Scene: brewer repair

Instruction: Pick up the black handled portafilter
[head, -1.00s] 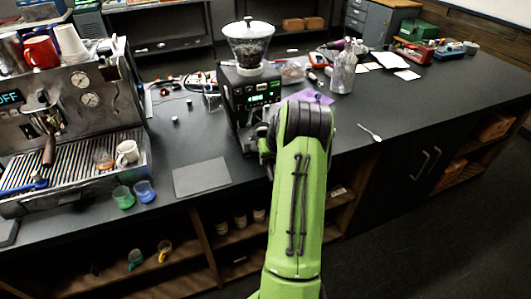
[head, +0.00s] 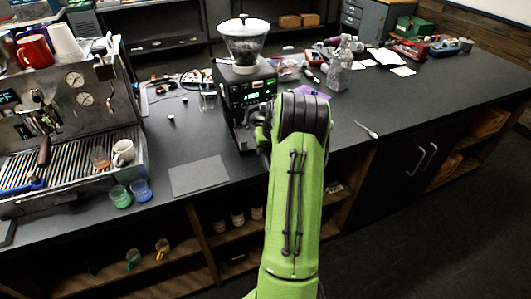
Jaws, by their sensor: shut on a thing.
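My green arm reaches forward from the bottom of the head view to the front of the black coffee grinder (head: 247,92). Its dark wrist end covers the counter in front of the grinder. My gripper is hidden behind the arm, so its fingers do not show. No black handled portafilter can be made out; the area behind my wrist is hidden. A portafilter with a dark brown handle (head: 44,151) hangs at the espresso machine (head: 76,112) on the left.
A grey mat (head: 198,176) lies left of my arm. Green (head: 120,196) and blue (head: 141,190) cups stand by the machine. A clear bottle (head: 338,75) stands right of the grinder, and a spoon (head: 367,130) lies near the front edge.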

